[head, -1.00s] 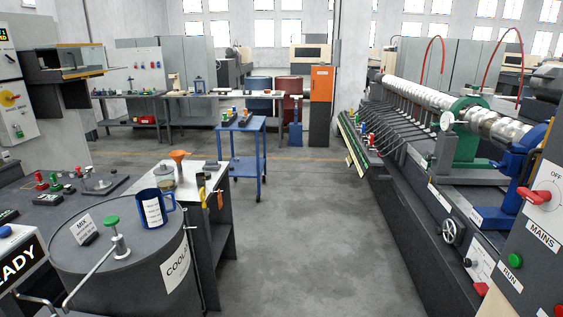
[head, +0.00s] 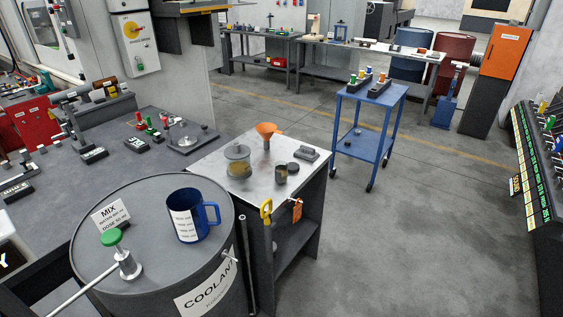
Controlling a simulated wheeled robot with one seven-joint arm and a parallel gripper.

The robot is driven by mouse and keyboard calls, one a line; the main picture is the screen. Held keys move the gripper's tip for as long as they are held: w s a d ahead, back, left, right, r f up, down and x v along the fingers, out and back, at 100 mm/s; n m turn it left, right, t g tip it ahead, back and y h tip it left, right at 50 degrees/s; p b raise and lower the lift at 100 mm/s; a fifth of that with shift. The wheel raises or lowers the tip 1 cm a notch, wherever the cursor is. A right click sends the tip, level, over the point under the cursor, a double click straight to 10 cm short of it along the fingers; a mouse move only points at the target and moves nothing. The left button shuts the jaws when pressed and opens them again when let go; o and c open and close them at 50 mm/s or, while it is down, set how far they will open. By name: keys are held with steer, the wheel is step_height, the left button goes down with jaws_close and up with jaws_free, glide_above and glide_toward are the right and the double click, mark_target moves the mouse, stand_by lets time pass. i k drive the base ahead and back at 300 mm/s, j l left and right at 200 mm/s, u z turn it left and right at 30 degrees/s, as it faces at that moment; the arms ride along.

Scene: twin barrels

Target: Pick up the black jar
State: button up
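A small dark jar (head: 281,174) stands on the light top of the small bench (head: 222,184), behind and to the right of the coolant barrel. It looks like the black jar, though it is small in the picture. A low dark round piece (head: 292,167) sits just behind it to the right. A glass jar (head: 238,164) with yellowish contents stands to its left, and an orange funnel (head: 266,134) behind it. My gripper is not in view.
The coolant barrel (head: 135,222) fills the near left, with a blue mug (head: 189,215), a mix sign (head: 111,214) and a green-knobbed lever (head: 112,238) on top. A blue trolley (head: 371,98) stands beyond the bench. The floor (head: 410,220) at right is clear.

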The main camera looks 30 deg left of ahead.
mark_target(281, 172)
steer(key=i+u, duration=0.4)
steer(key=i+l+u, duration=0.1)
steer(key=i+u, duration=0.3)
steer(key=i+l+u, duration=0.15)
steer(key=u, duration=0.2)
steer(key=i+u, duration=0.25)
steer(key=u, duration=0.2)
steer(key=i+l+u, duration=0.15)
steer(key=u, duration=0.25)
steer(key=i+l+u, duration=0.25)
steer(key=u, duration=0.2)
steer(key=i+l+u, duration=0.25)
steer(key=u, duration=0.2)
steer(key=i+l+u, duration=0.1)
steer(key=l+u, duration=0.3)
